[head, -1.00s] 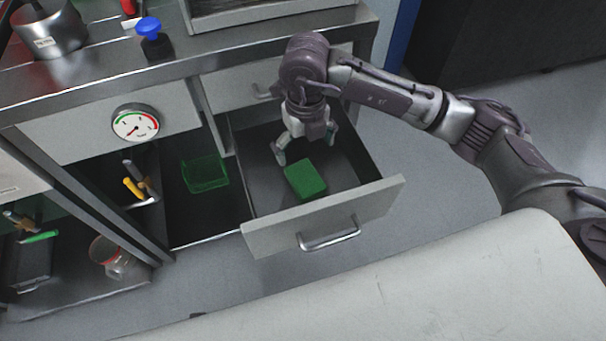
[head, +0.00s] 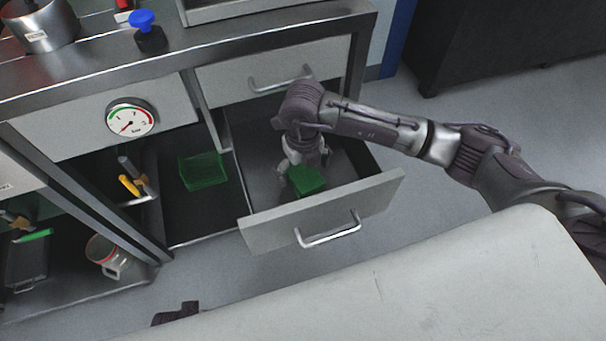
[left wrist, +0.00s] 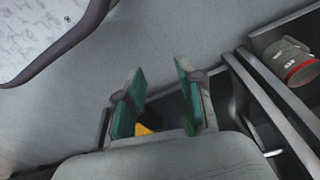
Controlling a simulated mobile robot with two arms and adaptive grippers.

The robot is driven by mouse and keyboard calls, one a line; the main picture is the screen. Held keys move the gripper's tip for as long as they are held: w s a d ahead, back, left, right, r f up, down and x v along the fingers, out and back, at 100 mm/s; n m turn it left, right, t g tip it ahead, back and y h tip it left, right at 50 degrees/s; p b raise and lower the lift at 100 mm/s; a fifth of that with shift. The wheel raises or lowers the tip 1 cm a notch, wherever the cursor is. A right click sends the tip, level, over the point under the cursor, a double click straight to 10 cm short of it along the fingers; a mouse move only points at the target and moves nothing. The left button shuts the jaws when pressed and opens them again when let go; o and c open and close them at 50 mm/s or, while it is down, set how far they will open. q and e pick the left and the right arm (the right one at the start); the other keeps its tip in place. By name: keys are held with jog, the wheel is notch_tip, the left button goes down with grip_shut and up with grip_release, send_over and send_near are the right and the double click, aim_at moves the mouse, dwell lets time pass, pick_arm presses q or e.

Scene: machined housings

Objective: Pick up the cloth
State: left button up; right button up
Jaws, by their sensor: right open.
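The cloth (head: 308,181) looks like a green folded block and lies in the open lower drawer, near its front. My right gripper (head: 300,168) is down inside the drawer, open, with its fingers right at the cloth's back edge. Whether the fingers touch the cloth I cannot tell, and the gripper hides part of it. My left gripper (left wrist: 160,88) shows in the left wrist view with its two teal-padded fingers apart and nothing between them.
The drawer front (head: 322,212) and its side walls surround my right gripper. A closed drawer (head: 225,82) sits just above. A green see-through bin (head: 203,171) stands left of the open drawer. A red-rimmed jar (head: 103,254) is on the lower left shelf. The floor at right is clear.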

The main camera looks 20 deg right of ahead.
aim_at(303, 173)
jog(key=c, duration=1.1)
pick_arm(q)
jog(key=f, duration=0.1)
jog(key=s+f, duration=0.1)
jog(key=s+f+p, duration=0.1)
jog(key=shift+a+f, duration=0.15)
jog(key=shift+f, duration=0.25)
pick_arm(e)
notch_tip(303, 173, up, 10)
jog(key=shift+r, duration=0.1)
jog(key=shift+c, duration=0.2)
